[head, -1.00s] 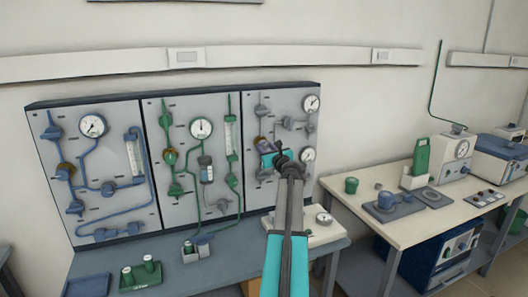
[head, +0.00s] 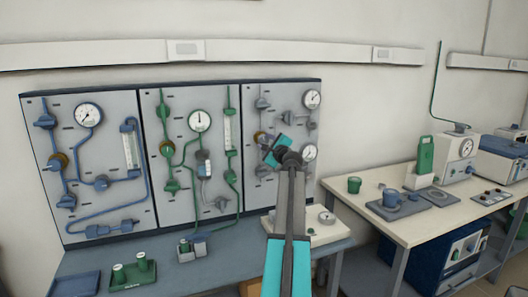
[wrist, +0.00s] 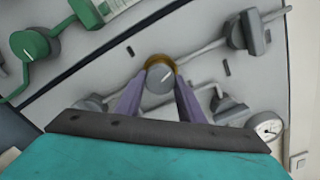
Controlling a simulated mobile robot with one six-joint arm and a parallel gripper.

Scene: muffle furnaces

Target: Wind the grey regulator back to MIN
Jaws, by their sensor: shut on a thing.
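The grey regulator (wrist: 159,79) is a round knob with a brass ring behind it, on the right-hand panel with grey pipes. In the wrist view it sits between the two purple fingers of my gripper (wrist: 160,88), which are shut on its sides. A pale line shows on the knob's face; no MIN lettering is readable. In the head view my teal gripper (head: 268,146) is at the right-hand panel (head: 255,195) and partly hides the regulator. Two white dial gauges (head: 312,99) are on the right side of that panel.
A grey valve (wrist: 245,32) is up and right of the knob, and a green valve (wrist: 35,45) is on the neighbouring panel. Below the panels is a bench with a green tray (head: 133,277) and a white scale-like device (head: 308,232). A second table (head: 410,228) stands to the right.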

